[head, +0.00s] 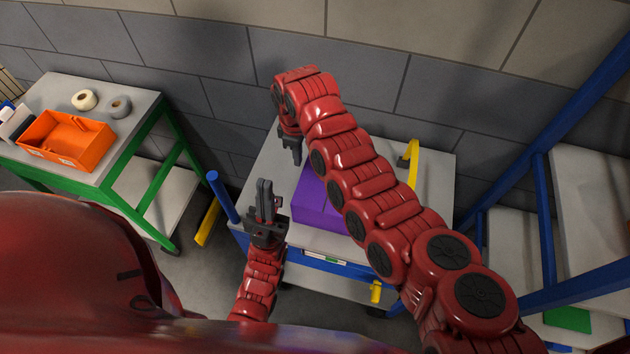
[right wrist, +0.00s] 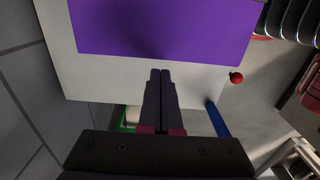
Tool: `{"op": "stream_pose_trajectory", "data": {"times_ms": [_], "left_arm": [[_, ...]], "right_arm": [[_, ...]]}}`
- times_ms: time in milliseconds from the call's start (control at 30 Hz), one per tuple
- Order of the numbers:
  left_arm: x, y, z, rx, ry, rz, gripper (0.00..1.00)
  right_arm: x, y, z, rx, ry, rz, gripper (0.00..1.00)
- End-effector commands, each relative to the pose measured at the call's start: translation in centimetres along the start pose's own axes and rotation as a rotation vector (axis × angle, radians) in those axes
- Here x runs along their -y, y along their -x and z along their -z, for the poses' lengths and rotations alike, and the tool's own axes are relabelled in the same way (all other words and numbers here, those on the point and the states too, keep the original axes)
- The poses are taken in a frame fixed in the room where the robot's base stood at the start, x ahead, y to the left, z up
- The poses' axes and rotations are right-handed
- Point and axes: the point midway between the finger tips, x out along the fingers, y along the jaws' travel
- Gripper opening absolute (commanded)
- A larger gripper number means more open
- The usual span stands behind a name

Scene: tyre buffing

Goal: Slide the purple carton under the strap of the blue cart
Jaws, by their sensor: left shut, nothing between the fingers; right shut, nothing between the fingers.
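The purple carton (head: 318,212) sits on the grey top (head: 268,165) of the blue cart, partly hidden by my right arm. It also shows in the right wrist view (right wrist: 160,28). A yellow strap-like piece (head: 414,160) stands at the cart's right part, to the right of the carton; my arm hides much of it. My right gripper (head: 296,158) is shut and empty, over the cart top by the carton's far left side; its fingers show in the right wrist view (right wrist: 160,75). My left gripper (head: 265,185) is shut and empty, left of the carton near the cart's front left.
A blue post (head: 223,198) rises at the cart's left end. A yellow piece (head: 376,291) is on the cart's front. A green-framed table at left holds an orange bin (head: 92,152) and tape rolls (head: 118,106). A blue-framed rack (head: 544,200) stands at right. A grey wall is behind.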

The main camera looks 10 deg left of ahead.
Motion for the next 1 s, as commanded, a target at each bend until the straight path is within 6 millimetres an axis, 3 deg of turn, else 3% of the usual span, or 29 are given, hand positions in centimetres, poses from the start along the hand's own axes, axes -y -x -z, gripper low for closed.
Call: {"op": "stream_pose_trajectory", "data": {"times_ms": [1000], "left_arm": [[-0.1, 1.3, -0.2, 0.000, 0.000, 0.000, 0.00]], "right_arm": [[0.0, -2.3, 0.0, 0.000, 0.000, 0.000, 0.00]]}}
